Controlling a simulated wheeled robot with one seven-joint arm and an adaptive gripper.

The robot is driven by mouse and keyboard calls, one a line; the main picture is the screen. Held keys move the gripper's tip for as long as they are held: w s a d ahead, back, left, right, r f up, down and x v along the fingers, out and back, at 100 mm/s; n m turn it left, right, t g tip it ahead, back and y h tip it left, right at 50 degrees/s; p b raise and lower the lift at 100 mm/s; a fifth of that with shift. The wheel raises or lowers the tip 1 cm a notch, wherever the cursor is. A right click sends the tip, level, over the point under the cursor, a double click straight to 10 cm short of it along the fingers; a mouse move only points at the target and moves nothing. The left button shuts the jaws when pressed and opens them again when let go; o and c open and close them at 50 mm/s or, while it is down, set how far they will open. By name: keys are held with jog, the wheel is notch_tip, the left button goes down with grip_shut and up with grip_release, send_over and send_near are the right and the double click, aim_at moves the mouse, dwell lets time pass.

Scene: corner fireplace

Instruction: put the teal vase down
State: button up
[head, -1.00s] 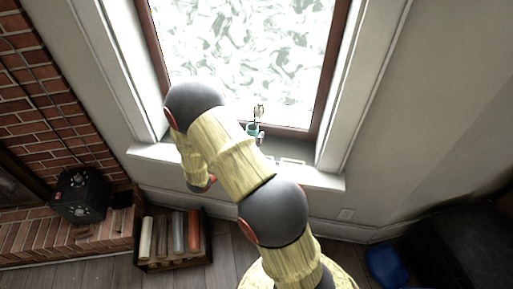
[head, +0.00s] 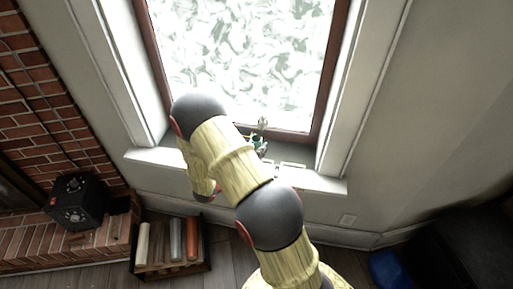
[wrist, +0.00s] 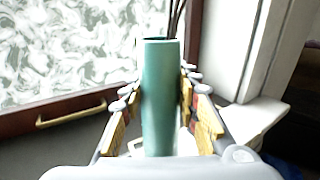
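The teal vase (wrist: 160,95) stands upright between the fingers of my gripper (wrist: 162,85) in the wrist view. The fingertips close in on both its sides, and the gripper looks shut on it. Its base is hidden by the gripper body, so I cannot tell whether it touches the sill. In the head view the vase (head: 258,143) is a small teal patch beside my arm, over the window sill (head: 325,181). Thin dark stems (wrist: 176,18) rise at its top in the wrist view; I cannot tell whether they stand in it.
The window frame (wrist: 60,117), with a brass handle (wrist: 71,113), is close behind the vase. The white window reveal (wrist: 235,55) is to the right. Below the sill in the head view is a low crate of rolls (head: 172,270); a black stove-like box (head: 77,203) stands left.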

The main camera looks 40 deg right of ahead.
jog(key=o, duration=0.5)
jog(key=shift+c, duration=0.2)
jog(key=shift+r, duration=0.2)
jog(key=s+a+p, duration=0.1)
jog(key=a+p, duration=0.2)
jog(key=a, duration=0.9)
jog(key=s+a+r+m+g+y, duration=0.3)
jog(key=s+r+m+g+y, duration=0.2)
jog(key=s+r+m+y, duration=0.5)
jog(key=s+a+r+m+t+y, duration=0.4)
jog(key=s+a+r, duration=0.1)
jog(key=a+r, duration=0.3)
jog(key=s+a+r+m+t+y, duration=0.4)
jog(key=a+r+m, duration=0.1)
jog(key=a+r, duration=0.2)
jog(key=shift+s+a+r+t, duration=0.4)
jog(key=shift+r, duration=0.1)
